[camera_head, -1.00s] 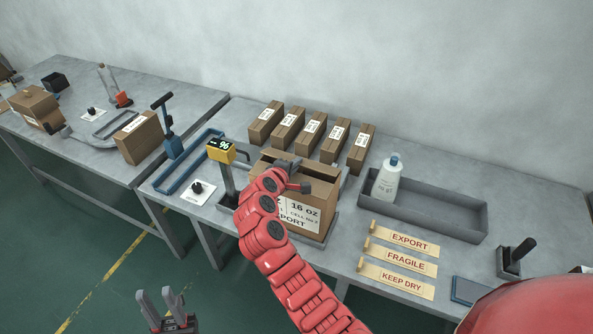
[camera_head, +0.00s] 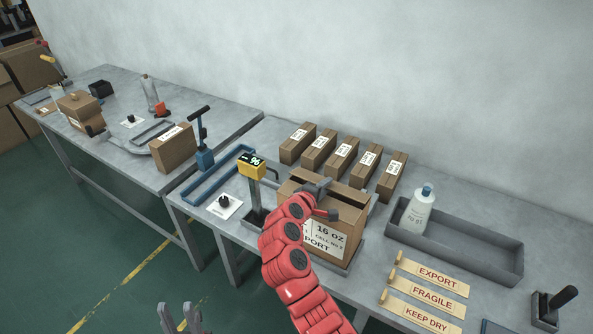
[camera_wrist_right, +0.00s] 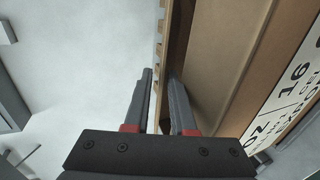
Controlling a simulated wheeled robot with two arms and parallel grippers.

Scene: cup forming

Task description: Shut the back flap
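The open-top carton (camera_head: 336,246), with a white label reading 16 OZ and EXPORT, stands on the near bench. Brown flap board (camera_head: 352,194) shows along its back top edge, and a dark gap shows at the top left. My right gripper (camera_head: 322,193) is at the carton's top, partly hiding it. In the right wrist view, the right gripper (camera_wrist_right: 163,72) has its fingers apart, with a brown carton edge (camera_wrist_right: 176,40) running between them. Whether they touch it I cannot tell. My left gripper (camera_head: 178,308) is open and empty at the bottom left, above the floor.
Several small labelled boxes (camera_head: 343,155) stand behind the carton. A yellow display (camera_head: 251,166) on a post is at its left. A grey tray (camera_head: 470,252) with a white bottle (camera_head: 416,212) and label strips (camera_head: 431,278) are at its right. Another bench (camera_head: 110,165) is at the left.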

